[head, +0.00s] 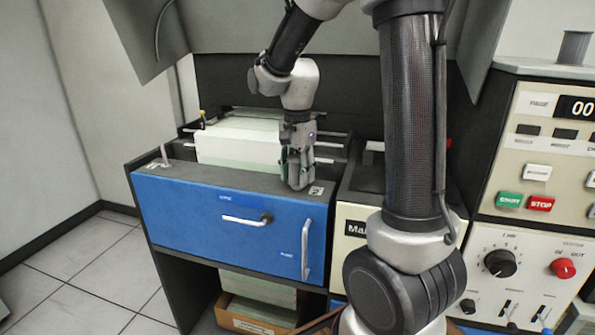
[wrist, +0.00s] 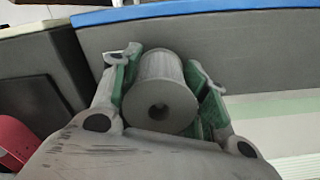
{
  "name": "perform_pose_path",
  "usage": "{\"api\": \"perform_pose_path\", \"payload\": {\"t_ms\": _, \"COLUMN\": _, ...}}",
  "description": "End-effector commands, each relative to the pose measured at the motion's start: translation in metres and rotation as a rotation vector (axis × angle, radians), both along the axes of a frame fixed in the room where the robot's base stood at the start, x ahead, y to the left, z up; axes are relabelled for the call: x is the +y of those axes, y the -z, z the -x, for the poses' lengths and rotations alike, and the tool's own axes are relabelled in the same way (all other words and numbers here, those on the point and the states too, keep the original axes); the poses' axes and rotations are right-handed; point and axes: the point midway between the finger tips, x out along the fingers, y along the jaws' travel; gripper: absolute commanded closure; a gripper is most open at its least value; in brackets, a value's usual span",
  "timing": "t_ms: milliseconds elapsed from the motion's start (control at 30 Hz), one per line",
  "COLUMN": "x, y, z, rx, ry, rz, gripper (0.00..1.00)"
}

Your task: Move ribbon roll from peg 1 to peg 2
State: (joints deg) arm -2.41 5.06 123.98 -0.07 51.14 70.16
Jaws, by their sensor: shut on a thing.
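My gripper (head: 300,178) is low over the right end of the dark top of the blue-fronted cabinet. In the wrist view its green-padded fingers (wrist: 165,95) are shut on the grey ribbon roll (wrist: 160,92), one on each side. The roll's end with its round hole faces the wrist camera. I cannot tell whether a peg is inside the roll or whether it touches the cabinet top. A small marked label (head: 317,190) lies just right of the gripper. A thin pale peg (head: 164,154) stands bare at the left end of the cabinet top.
A pale paper stack (head: 235,140) sits behind the blue panel (head: 210,222), left of my gripper, among metal rails. The blue panel has two handles. A control console (head: 540,190) stands at the right. The cabinet top between the left peg and my gripper is clear.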

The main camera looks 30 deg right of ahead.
Motion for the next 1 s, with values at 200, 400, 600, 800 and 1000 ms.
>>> {"api": "perform_pose_path", "payload": {"t_ms": 200, "x": 0.0, "y": 0.004, "z": 0.0, "rx": -0.001, "ry": 0.0, "rz": 0.0, "gripper": 0.83}}
{"api": "perform_pose_path", "payload": {"t_ms": 400, "x": 0.0, "y": 0.006, "z": 0.0, "rx": -0.001, "ry": 0.0, "rz": 0.001, "gripper": 0.41}}
{"api": "perform_pose_path", "payload": {"t_ms": 600, "x": 0.0, "y": 0.006, "z": 0.0, "rx": -0.001, "ry": 0.0, "rz": 0.0, "gripper": 0.31}}
{"api": "perform_pose_path", "payload": {"t_ms": 800, "x": 0.0, "y": 0.005, "z": 0.0, "rx": -0.001, "ry": 0.0, "rz": 0.0, "gripper": 0.31}}
{"api": "perform_pose_path", "payload": {"t_ms": 1000, "x": 0.0, "y": -0.02, "z": -0.001, "rx": -0.006, "ry": 0.0, "rz": 0.0, "gripper": 0.31}}
